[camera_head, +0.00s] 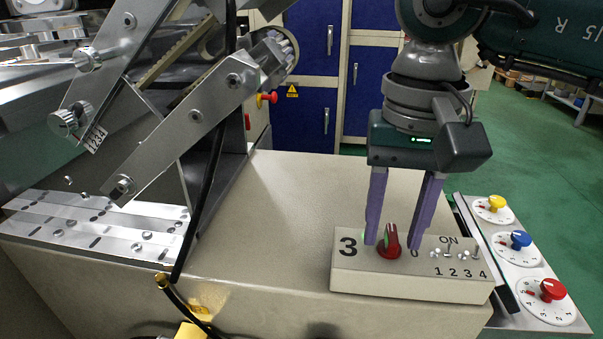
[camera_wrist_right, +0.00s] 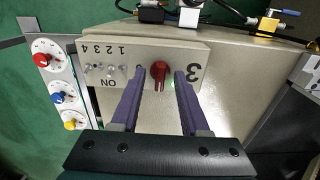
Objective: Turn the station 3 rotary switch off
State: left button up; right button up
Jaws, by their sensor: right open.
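The station 3 box (camera_head: 400,286) is a beige control box on the front edge of the machine top, marked with a large 3. Its red rotary switch (camera_head: 390,243) stands beside a small lit green spot. It also shows in the right wrist view (camera_wrist_right: 160,74). My right gripper (camera_head: 390,243) points down with its purple fingers open, one on each side of the red switch. In the right wrist view the fingers (camera_wrist_right: 159,78) are apart with the switch between or just beyond their tips; contact is not visible. My left gripper is not in view.
Small toggle switches (camera_head: 450,252) marked 1 to 4 and ON sit right of the rotary switch. A side panel has yellow (camera_head: 496,203), blue (camera_head: 520,240) and red (camera_head: 551,289) dials. Metal machine arms (camera_head: 190,120) stand at left. The machine top (camera_head: 290,190) between is clear.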

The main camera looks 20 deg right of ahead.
grip_shut()
dwell(0.4)
jog(key=shift+m, duration=0.3)
jog(key=m+b, duration=0.1)
jog(key=m, duration=0.2)
jog(key=shift+m, duration=0.4)
jog(key=m, duration=0.4)
jog(key=shift+m+b, duration=0.3)
jog(key=shift+b, duration=0.05)
jog(key=m, duration=0.7)
jog(key=shift+m, duration=0.7)
